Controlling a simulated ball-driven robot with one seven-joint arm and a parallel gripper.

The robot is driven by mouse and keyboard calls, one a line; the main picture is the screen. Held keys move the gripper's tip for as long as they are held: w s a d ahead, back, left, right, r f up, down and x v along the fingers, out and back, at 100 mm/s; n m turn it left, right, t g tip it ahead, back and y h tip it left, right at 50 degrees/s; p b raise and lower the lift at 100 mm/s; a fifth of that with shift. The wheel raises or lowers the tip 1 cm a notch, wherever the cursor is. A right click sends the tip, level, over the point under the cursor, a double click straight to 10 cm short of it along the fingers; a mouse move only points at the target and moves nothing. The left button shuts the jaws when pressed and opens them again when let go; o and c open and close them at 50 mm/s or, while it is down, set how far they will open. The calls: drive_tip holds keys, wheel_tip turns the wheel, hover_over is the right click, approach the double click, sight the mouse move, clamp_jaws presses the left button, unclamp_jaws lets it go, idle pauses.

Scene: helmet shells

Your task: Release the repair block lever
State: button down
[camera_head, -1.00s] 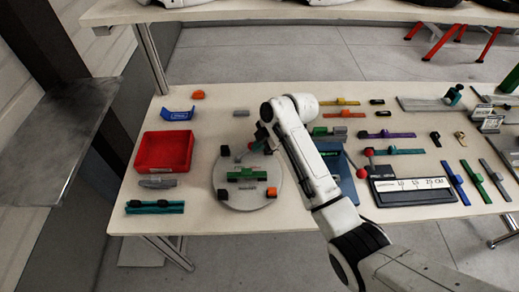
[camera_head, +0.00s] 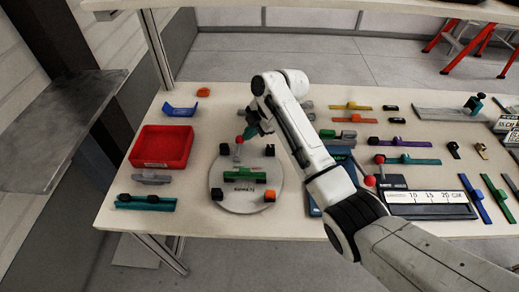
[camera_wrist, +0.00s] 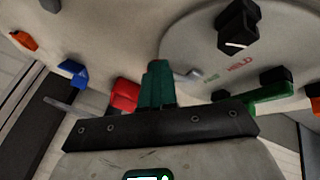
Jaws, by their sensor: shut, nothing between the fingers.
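The round grey plate (camera_head: 232,198) lies on the white table and carries a green block (camera_head: 244,174) and several dark corner blocks. The lever (camera_head: 238,150) at its back edge has a red ball on a grey rod and stands roughly upright. My gripper (camera_head: 248,132) has teal fingers, closed together with nothing between them, just right of and close to the red ball; contact cannot be told. In the wrist view the shut teal fingers (camera_wrist: 157,84) point past the plate (camera_wrist: 190,40), which bears printed words.
A red tray (camera_head: 136,161) stands left of the plate, with a blue holder (camera_head: 180,110) behind it. A teal rail (camera_head: 146,204) lies at the front left. Coloured rails fill the right side.

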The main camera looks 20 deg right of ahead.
drive_tip(key=shift+w+a, duration=0.2)
drive_tip(key=shift+w, duration=0.1)
drive_tip(key=shift+a, duration=0.1)
idle(0.4)
